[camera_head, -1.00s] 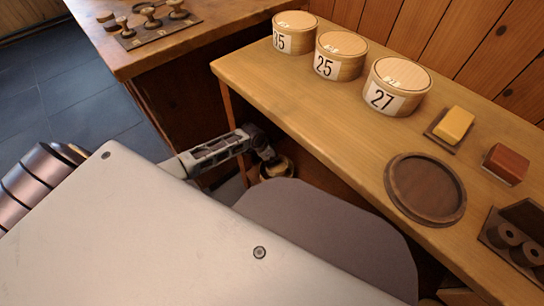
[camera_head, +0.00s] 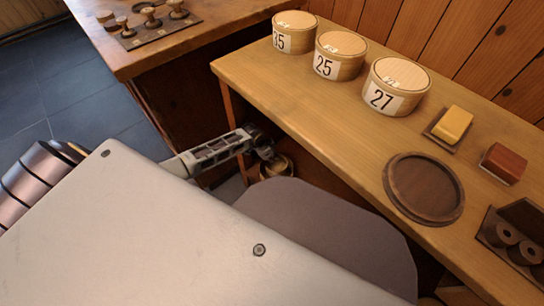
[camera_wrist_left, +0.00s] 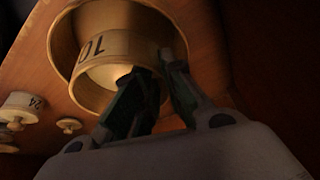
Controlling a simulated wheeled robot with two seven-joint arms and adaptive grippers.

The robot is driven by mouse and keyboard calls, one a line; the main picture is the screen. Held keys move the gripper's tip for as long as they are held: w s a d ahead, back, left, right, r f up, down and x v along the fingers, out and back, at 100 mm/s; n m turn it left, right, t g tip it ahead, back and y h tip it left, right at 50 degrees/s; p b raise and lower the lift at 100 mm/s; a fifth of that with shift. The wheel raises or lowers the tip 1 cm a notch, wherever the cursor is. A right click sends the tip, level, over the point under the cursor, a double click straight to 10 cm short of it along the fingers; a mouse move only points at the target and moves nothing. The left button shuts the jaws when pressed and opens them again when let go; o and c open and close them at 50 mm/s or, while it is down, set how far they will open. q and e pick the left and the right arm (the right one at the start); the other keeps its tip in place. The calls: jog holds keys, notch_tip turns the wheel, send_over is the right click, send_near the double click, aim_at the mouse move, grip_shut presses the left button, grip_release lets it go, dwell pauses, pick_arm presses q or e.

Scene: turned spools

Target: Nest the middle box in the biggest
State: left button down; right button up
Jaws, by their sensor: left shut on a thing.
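My left gripper (camera_wrist_left: 158,80) is shut on the wall of a round pale wooden box (camera_wrist_left: 125,44) with a "10" label, upside down in the left wrist view. One finger is inside the box wall and the other outside. A wider round box (camera_wrist_left: 62,42) shows around and behind the held box. I cannot tell how deep the held box sits in it. In the head view my left gripper (camera_head: 264,145) is low beside the table's near edge, over a round wooden box (camera_head: 277,170) that is partly hidden. My right gripper is not in view.
A small box labelled 24 (camera_wrist_left: 20,107) and small knobs (camera_wrist_left: 68,125) lie left in the wrist view.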

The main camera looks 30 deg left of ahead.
pick_arm(q)
jog(key=c, duration=1.4)
grip_release()
jog(key=shift+c, duration=0.2)
jog(key=shift+o, duration=0.5)
jog(key=o, duration=0.3)
jog(key=shift+r+p, duration=0.9)
jog(key=shift+p, duration=0.15)
notch_tip(320, 180, up, 7)
jog(key=p, duration=0.7)
jog(key=shift+s+f, duration=0.1)
jog(key=shift+f, duration=0.05)
dwell(1.5)
